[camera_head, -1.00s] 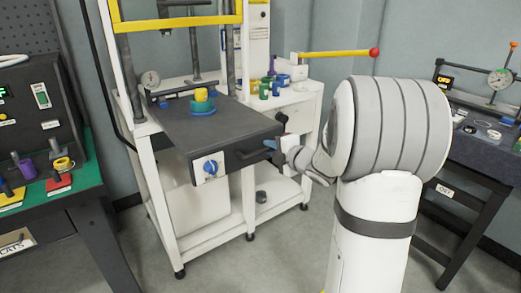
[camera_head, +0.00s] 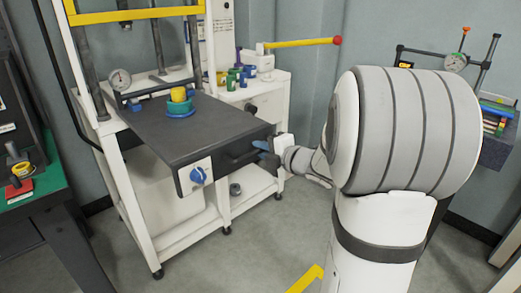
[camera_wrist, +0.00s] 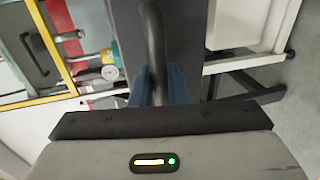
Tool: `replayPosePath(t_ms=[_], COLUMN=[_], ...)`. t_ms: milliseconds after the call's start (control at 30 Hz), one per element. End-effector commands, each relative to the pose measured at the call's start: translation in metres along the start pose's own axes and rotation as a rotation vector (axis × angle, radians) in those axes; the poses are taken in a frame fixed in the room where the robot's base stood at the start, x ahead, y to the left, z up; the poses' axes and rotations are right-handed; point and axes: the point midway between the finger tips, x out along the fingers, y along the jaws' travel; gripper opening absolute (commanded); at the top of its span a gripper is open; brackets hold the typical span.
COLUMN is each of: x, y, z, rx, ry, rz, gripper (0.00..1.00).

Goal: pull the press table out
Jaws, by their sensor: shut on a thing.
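The press table (camera_head: 185,135) is a dark grey slab sticking out from the front of the white press frame (camera_head: 122,190). A blue knob on a white plate (camera_head: 197,175) is on its front face, with a dark bar handle to the right. On the slab stands a yellow and green piece on a blue-green round base (camera_head: 180,112). My gripper (camera_head: 266,150) is at the handle, its blue fingers shut on it. In the wrist view, the fingers (camera_wrist: 162,84) close around the dark curved handle (camera_wrist: 152,35). My arm does not hide the slab.
A green-topped bench (camera_head: 40,190) stands at the left. Grey floor in front is open, with a yellow mark (camera_head: 305,280).

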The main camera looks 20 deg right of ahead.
Motion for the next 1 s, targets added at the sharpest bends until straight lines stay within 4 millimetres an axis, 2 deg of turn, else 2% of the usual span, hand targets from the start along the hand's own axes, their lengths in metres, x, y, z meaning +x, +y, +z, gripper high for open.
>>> replayPosePath(t_ms=[33, 233, 567, 1000], x=[-0.002, 0.0, -0.003, -0.058], y=[-0.004, -0.003, -0.002, -0.001], z=[0.002, 0.0, 0.0, 0.0], rx=[0.005, 0.003, 0.001, 0.003], ry=[-0.008, -0.003, -0.001, -0.004], rz=[-0.009, -0.007, -0.004, -0.005], gripper=[0.15, 0.32, 0.32, 0.32])
